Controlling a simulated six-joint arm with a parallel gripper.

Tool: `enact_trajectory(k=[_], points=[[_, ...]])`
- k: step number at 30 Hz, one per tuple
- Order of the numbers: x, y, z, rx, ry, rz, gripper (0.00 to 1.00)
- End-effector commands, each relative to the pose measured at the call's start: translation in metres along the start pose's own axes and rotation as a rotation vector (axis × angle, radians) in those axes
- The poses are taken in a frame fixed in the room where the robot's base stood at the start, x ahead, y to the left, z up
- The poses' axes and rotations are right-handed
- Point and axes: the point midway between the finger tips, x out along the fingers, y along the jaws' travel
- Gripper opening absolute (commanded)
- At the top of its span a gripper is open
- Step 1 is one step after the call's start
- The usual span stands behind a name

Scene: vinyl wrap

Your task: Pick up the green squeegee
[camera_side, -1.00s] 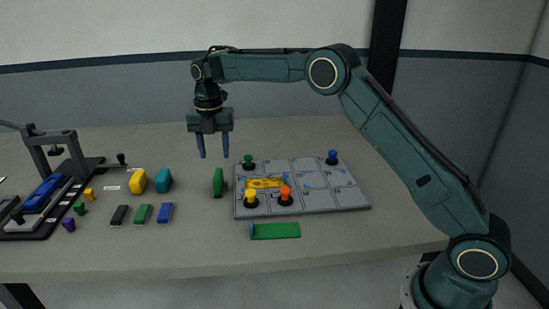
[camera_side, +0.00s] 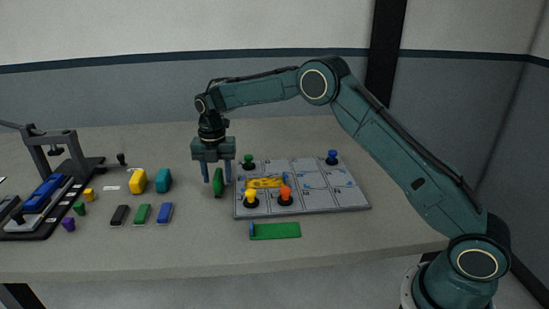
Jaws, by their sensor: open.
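The squeegee appears to rest on the table.
A grey panel (camera_side: 310,198) with several coloured knobs lies close on the right. A flat green piece (camera_side: 276,231) lies in front of it. Yellow (camera_side: 138,181) and teal (camera_side: 163,180) blocks stand to the left, with small flat blocks nearer. A black-based fixture (camera_side: 50,205) is far left.

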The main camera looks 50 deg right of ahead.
Motion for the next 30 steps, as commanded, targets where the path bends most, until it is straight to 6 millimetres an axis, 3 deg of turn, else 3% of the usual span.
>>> enact_trajectory(k=[9,24,25,30], points=[[0.029,0.0,0.0,0.0,0.001,-0.001,0.45],[0.03,0.0,0.0,0.0,0.001,0.0,0.45],[0.03,0.0,0.0,0.0,0.001,0.0,0.43],[0.03,0.0,0.0,0.0,0.001,0.0,0.1]])
